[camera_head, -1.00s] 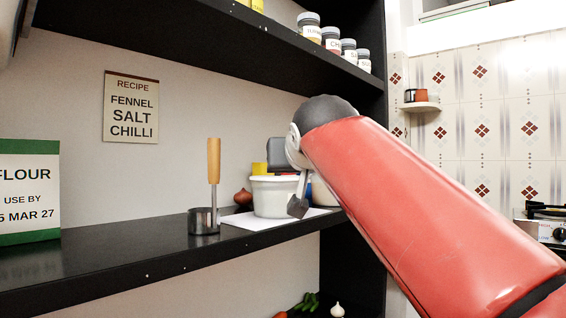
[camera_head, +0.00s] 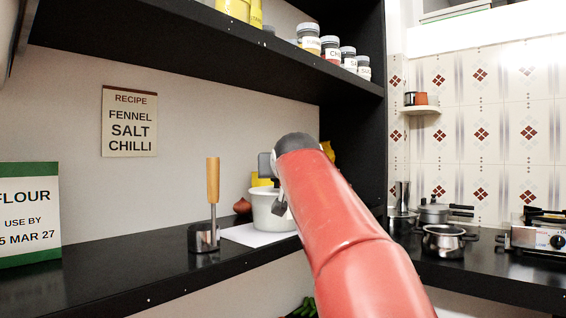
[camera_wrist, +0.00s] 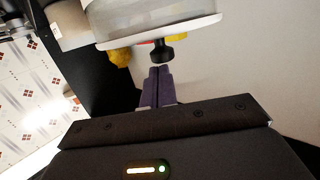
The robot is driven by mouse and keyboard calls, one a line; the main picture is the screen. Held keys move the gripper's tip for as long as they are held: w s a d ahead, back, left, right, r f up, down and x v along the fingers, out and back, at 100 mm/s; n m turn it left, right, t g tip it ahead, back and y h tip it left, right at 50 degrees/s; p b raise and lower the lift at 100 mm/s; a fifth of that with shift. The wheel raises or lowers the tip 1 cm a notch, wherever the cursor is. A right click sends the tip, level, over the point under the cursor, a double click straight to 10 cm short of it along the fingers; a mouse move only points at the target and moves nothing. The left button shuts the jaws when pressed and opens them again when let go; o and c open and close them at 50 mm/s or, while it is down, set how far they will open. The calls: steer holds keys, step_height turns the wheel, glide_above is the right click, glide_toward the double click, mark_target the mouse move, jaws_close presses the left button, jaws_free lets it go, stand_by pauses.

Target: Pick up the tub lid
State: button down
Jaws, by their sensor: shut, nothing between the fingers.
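The white tub (camera_head: 266,212) stands on a white sheet on the shelf, partly hidden behind my arm. The lid's top is not clear in the head view. In the wrist view the pale tub (camera_wrist: 150,15) is at the top, with the flat lid (camera_wrist: 165,32) on it, seen edge-on. A black knob (camera_wrist: 153,51) sticks out from the lid towards my fingers. My gripper (camera_wrist: 160,70) is shut and empty, its purple fingertips just short of the knob. In the head view my gripper is mostly hidden behind my red arm.
A metal pot with a wooden-handled tool (camera_head: 213,185) stands left of the tub. A red onion (camera_head: 242,206) and yellow items (camera_head: 262,180) are close by. The upper shelf (camera_head: 180,40) with jars overhangs. A flour box (camera_head: 28,215) is at far left.

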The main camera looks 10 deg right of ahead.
steer(key=shift+f, duration=0.45)
